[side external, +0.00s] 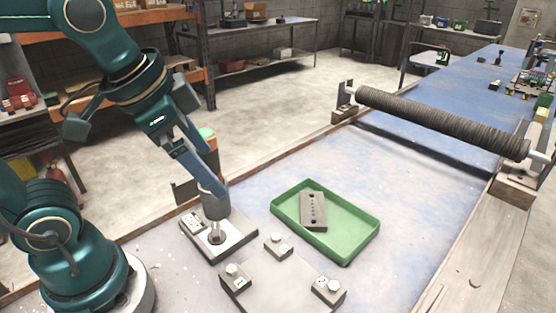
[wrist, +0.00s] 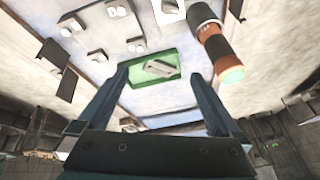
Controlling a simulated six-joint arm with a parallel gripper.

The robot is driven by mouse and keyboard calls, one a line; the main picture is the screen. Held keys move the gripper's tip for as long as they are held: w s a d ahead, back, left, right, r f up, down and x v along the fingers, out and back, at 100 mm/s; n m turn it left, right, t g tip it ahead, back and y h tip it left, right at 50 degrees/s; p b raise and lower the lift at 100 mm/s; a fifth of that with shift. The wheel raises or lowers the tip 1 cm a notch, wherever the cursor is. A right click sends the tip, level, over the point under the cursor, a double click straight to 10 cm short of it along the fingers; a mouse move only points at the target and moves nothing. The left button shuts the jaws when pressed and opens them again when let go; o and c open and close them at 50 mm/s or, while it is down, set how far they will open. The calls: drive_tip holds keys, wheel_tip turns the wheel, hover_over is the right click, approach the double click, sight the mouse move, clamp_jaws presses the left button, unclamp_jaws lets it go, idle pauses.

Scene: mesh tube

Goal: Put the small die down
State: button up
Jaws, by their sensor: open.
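A grey block with a row of dark holes (side external: 313,211), which looks like the small die, lies flat in the shallow green tray (side external: 362,243). In the wrist view the block (wrist: 160,68) is in the tray (wrist: 167,54), framed between the fingers but well beyond them. My gripper (side external: 217,168) is open and empty. It is raised above the bench, left of the tray in the side view. Its two fingers (wrist: 158,78) are wide apart and touch nothing that I can see.
A lamp-like post with orange and green parts (wrist: 215,45) stands close by my fingers. Its grey lower part (side external: 214,205) is on a plate. Several small knobbed blocks (side external: 278,243) sit in front. A dark mesh roller (side external: 430,122) spans the bench behind the tray. Bare bench lies right of the tray.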

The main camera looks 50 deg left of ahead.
drive_tip(key=s+f+n, duration=0.1)
drive_tip(key=n, duration=0.1)
drive_tip(key=s+f+n, duration=0.2)
drive_tip(key=shift+s+a+t, duration=0.1)
drive_tip(key=shift+s+t, duration=0.2)
idle(1.0)
